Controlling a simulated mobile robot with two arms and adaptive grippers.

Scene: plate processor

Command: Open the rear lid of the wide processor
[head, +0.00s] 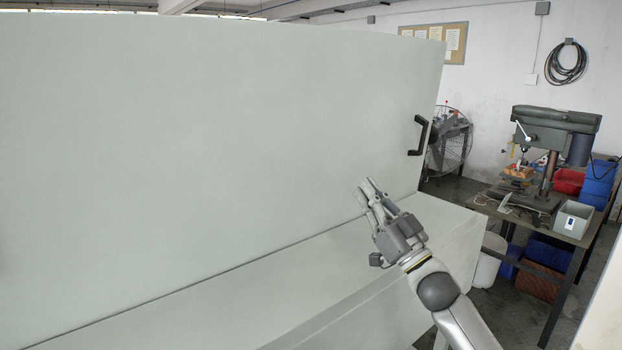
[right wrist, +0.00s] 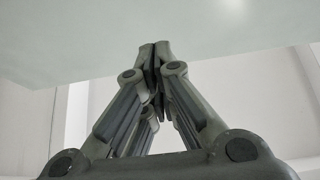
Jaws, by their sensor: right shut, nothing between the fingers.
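The wide processor (head: 300,290) fills the left and middle of the head view, a large pale grey-green body. Its big lid panel (head: 220,130) stands raised and steep above the body, with a thin dark seam along its lower edge. A black handle (head: 419,136) sits near the panel's right edge. My right gripper (head: 365,186) is shut and empty, in front of the panel's lower right part, below and left of the handle. In the right wrist view the closed fingertips (right wrist: 155,46) are at or near a pale surface (right wrist: 150,25); I cannot tell whether they touch. My left gripper is out of view.
At right, a workbench (head: 535,226) carries a drill press (head: 553,130), a grey bin (head: 573,219) and blue containers (head: 597,182). A fan (head: 449,142) and a white bucket (head: 489,258) stand near the processor's right end. Some floor shows between bench and processor.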

